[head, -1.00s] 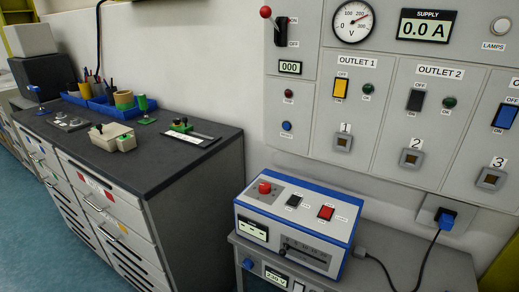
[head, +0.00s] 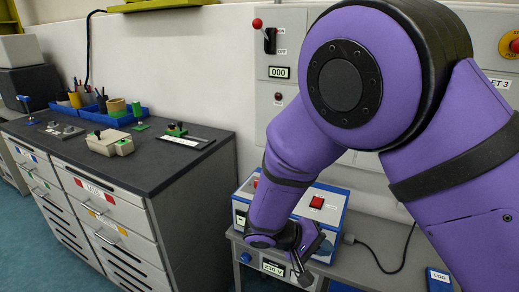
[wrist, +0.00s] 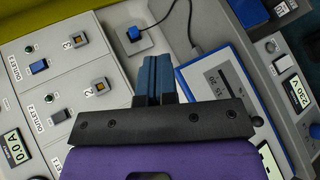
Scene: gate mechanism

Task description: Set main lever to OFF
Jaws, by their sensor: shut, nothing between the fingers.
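The main lever (head: 257,24) is a red ball on a short arm at the upper left of the grey panel in the head view. Its ball is up, level with the ON end; the OFF mark is lower. My gripper (head: 304,274) points down, low in front of the white-and-blue box (head: 240,206), well below the lever and apart from it. In the wrist view my gripper (wrist: 156,78) shows its two blue fingers together, with nothing between them. The lever is not seen in the wrist view.
My purple arm hides most of the panel in the head view. The wrist view shows outlet switches (wrist: 39,66), a blue plug (wrist: 133,34) and its cable. A dark-topped cabinet (head: 60,140) with trays and tools stands left. A red button (head: 514,45) is at far right.

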